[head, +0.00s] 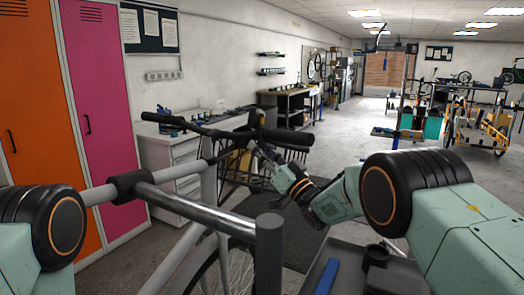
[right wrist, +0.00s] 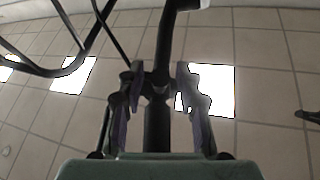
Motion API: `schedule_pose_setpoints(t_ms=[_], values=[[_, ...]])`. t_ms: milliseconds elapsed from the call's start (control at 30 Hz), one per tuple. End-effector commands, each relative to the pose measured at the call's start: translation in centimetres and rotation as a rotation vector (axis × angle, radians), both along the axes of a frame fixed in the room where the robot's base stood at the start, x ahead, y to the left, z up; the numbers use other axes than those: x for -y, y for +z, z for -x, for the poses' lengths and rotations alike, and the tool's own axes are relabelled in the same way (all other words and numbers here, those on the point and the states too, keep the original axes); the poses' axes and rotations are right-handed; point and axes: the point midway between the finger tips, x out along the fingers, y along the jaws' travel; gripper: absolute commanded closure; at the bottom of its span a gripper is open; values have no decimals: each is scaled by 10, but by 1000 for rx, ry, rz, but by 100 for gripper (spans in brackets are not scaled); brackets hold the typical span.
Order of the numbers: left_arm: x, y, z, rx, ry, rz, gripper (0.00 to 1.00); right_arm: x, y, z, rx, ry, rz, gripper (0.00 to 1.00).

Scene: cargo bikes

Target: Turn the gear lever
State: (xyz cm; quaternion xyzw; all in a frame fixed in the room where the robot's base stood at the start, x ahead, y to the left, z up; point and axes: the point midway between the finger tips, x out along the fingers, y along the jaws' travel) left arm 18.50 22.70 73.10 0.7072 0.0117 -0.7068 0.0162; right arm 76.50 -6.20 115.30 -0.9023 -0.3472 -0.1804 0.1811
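A bike handlebar (head: 215,131) with black grips crosses the middle of the head view. My right gripper (head: 257,152) is just below its right-hand end. In the right wrist view, the dark bar (right wrist: 165,45) runs upright through the picture, and my right gripper (right wrist: 159,72) has one finger on each side of it. The fingers stand apart, with slim gaps beside the bar. A small dark part (right wrist: 157,86) on the bar sits between the fingers; it may be the gear lever, but I cannot tell for certain. My left gripper is out of view.
Grey tubes (head: 200,211) cross the near left. A dark tray (head: 345,262) with a blue item lies at the bottom. Orange and pink lockers (head: 100,110) stand left, a white drawer cabinet (head: 178,150) behind the bike.

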Motion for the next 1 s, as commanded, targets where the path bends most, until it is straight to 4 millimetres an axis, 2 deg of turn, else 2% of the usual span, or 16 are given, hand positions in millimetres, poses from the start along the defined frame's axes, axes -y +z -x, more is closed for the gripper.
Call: schedule_pose_setpoints(t_ms=[167, 600, 1000], values=[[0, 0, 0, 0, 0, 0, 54, 8, -6, 8, -2, -2, 0, 65], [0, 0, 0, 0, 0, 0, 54, 39, -30, 47, 0, -1, 0, 65], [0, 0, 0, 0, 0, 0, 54, 42, -33, 52, 2, 0, 0, 67]])
